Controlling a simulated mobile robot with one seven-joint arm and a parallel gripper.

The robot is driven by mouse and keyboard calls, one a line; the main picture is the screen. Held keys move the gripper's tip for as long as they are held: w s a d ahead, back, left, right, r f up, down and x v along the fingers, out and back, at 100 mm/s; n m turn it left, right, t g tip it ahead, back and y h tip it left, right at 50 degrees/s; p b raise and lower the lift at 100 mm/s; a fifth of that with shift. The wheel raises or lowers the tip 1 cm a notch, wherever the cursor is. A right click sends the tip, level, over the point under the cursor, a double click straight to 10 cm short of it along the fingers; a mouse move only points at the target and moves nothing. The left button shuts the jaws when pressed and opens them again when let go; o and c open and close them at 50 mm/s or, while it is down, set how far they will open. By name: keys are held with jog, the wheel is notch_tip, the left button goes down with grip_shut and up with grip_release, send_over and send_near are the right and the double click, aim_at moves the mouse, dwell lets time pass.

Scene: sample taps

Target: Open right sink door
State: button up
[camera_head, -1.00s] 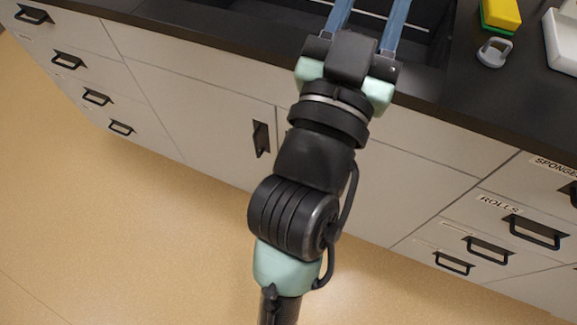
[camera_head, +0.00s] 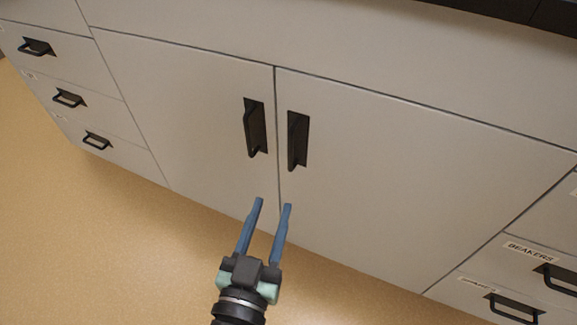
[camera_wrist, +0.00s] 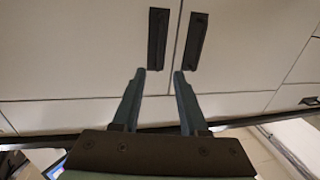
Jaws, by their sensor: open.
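The right sink door (camera_head: 410,170) is a light grey panel and is closed. Its black vertical handle (camera_head: 297,140) is near the door's left edge, beside the gap between the doors. My gripper (camera_head: 273,203) is open and empty, its two blue fingers pointing up toward the doors, below the handles in the head view. The fingers look apart from the handle.
The closed left sink door (camera_head: 185,120) has its own black handle (camera_head: 255,127) close by. Drawers with black handles (camera_head: 37,48) are at the left, and a drawer labelled BEAKERS (camera_head: 550,262) is at the right. The tan floor (camera_head: 90,240) in front is clear at left.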

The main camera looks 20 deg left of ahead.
aim_at(290, 151)
jog(key=w, duration=0.4)
jog(key=w+a, duration=0.1)
jog(key=w, duration=0.3)
jog(key=w+a, duration=0.1)
jog(key=w, duration=0.3)
jog(key=shift+w, duration=0.35)
grip_shut()
dwell(1.1)
